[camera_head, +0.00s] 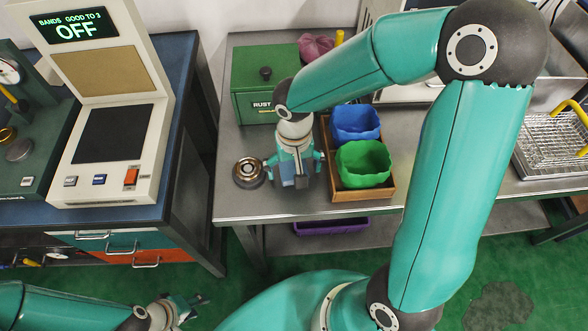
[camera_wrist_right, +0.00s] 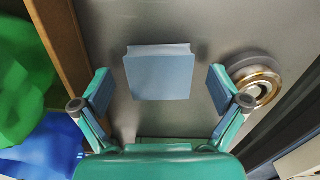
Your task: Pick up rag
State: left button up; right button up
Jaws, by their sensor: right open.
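A blue-grey block-shaped piece, which looks like the folded rag (camera_wrist_right: 158,74), stands out from the steel bench in the right wrist view. In the head view the rag (camera_head: 287,172) shows only partly, behind my right gripper. My right gripper (camera_head: 295,178) points down at the bench, left of the wooden tray. In the right wrist view the right gripper (camera_wrist_right: 160,88) is open, with one finger on each side of the rag and gaps between. My left gripper (camera_head: 198,305) is low at the bottom left, far from the bench; its jaws are too small to judge.
A metal bearing ring (camera_head: 249,172) lies close left of my right gripper; it also shows in the wrist view (camera_wrist_right: 256,82). A wooden tray (camera_head: 363,194) holds a blue bin (camera_head: 356,122) and a green bin (camera_head: 363,164). A green box (camera_head: 256,100) and crumpled pink cloth (camera_head: 314,47) are behind.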

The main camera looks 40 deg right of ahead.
aim_at(294, 171)
jog(key=c, duration=1.1)
jog(key=shift+r, duration=0.1)
notch_tip(294, 171, up, 20)
jog(key=p, duration=0.2)
